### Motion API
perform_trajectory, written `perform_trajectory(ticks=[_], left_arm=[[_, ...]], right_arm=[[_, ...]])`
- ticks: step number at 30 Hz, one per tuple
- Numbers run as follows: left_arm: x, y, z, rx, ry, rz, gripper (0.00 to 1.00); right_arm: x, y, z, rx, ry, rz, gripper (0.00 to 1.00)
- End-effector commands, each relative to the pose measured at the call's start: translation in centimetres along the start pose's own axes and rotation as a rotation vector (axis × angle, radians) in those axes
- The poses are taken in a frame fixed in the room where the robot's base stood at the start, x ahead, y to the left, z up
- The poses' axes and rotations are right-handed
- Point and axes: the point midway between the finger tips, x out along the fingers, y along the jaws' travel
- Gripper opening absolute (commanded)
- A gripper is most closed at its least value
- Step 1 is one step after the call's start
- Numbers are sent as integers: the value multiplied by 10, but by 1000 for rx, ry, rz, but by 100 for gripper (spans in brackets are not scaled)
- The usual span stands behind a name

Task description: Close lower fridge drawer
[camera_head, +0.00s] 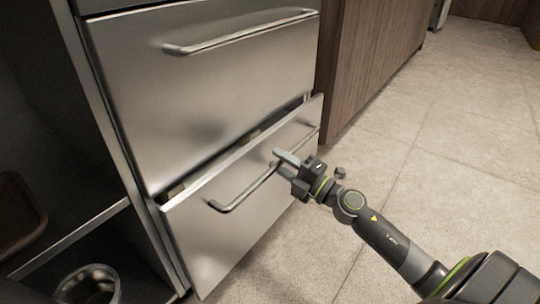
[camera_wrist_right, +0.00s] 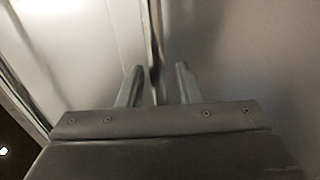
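The lower fridge drawer (camera_head: 225,229) is steel and stands slightly out from the cabinet, with a narrow gap along its top edge. Its bar handle (camera_head: 250,190) runs across its front. The upper drawer (camera_head: 200,85) looks flush. My right gripper (camera_head: 281,159) is at the right part of the lower handle, its fingers pointing toward the drawer front. In the right wrist view its two fingers (camera_wrist_right: 158,82) are apart, with a thin vertical bar or edge between them. I cannot tell whether they touch it. My left gripper is not in view.
An open shelf unit at the left holds a brown container (camera_head: 18,213) and a round metal pot (camera_head: 88,284). Wood-panelled cabinets (camera_head: 370,50) stand to the right of the drawers. The tiled floor (camera_head: 440,170) is clear at the right.

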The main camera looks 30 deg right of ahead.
Motion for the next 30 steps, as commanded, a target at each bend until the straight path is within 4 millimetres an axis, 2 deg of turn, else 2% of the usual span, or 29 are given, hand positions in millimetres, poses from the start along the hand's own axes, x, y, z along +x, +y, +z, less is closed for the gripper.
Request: perform_trajectory(ticks=[9, 15, 17, 25, 30], left_arm=[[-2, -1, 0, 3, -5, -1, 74], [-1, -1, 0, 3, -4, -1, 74], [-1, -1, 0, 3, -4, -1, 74], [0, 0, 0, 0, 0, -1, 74], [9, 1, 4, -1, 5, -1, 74]], right_arm=[[0, 0, 0, 0, 0, 0, 32], [0, 0, 0, -1, 0, 0, 6], [0, 0, 0, -1, 0, 0, 0], [0, 1, 0, 0, 0, 0, 0], [11, 2, 2, 0, -4, 2, 0]])
